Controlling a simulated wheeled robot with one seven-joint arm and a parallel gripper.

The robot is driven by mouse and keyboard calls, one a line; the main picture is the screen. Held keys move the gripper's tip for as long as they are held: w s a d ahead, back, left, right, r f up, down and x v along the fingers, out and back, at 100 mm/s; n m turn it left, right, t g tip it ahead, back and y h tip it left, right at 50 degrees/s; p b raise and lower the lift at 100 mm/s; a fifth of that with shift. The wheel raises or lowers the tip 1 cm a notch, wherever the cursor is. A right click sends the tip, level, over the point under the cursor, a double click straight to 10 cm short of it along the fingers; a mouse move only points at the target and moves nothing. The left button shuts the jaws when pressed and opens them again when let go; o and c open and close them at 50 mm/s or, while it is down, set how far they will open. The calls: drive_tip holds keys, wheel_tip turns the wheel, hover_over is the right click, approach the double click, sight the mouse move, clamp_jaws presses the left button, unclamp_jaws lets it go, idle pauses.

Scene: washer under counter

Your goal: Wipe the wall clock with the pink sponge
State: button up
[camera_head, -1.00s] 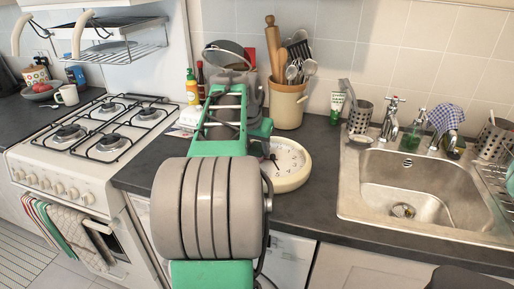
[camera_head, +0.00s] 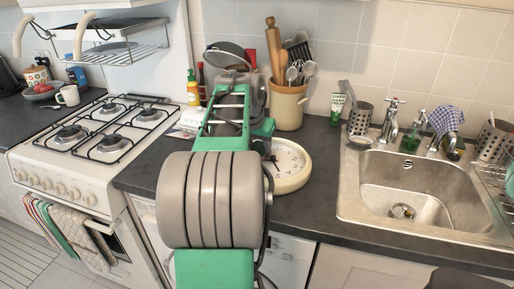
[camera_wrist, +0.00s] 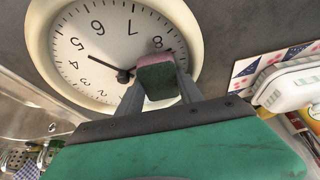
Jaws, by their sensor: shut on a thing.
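The wall clock (camera_head: 291,167) lies face up on the dark counter, with a cream rim and a white face; my arm hides its left part. It also shows in the wrist view (camera_wrist: 95,50), with its numbers turned. My gripper (camera_wrist: 158,88) is shut on the pink sponge (camera_wrist: 157,62), which has a pink edge and a dark green side. The sponge is over the clock face beside the 8, near the hands' centre. I cannot tell whether it touches the face. My arm hides the gripper and sponge in the head view.
A utensil crock (camera_head: 288,105) stands behind the clock. The sink (camera_head: 420,190) is to the right, with clear counter between. A gas stove (camera_head: 100,130) is at left. In the wrist view, a white box-like thing (camera_wrist: 288,85) lies close right of the clock.

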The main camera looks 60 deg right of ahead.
drive_tip(key=shift+a+f+b, duration=0.1)
drive_tip(key=shift+a+b, duration=0.2)
drive_tip(key=shift+a, duration=0.05)
drive_tip(key=shift+s+a+b, duration=0.15)
drive_tip(key=shift+a+b, duration=0.15)
drive_tip(key=shift+a, duration=0.65)
drive_tip(key=shift+d+p, duration=0.8)
drive_tip(key=shift+d, duration=0.65)
drive_tip(key=shift+a+b, duration=0.75)
drive_tip(key=shift+a, duration=0.7)
drive_tip(key=shift+d+p, duration=0.85)
drive_tip(key=shift+d, duration=0.6)
drive_tip(key=shift+a+b, duration=0.35)
drive_tip(key=shift+a, duration=0.1)
drive_tip(key=shift+a+b, duration=0.35)
drive_tip(key=shift+a, duration=0.65)
drive_tip(key=shift+d+p, duration=0.8)
drive_tip(key=shift+d, duration=0.65)
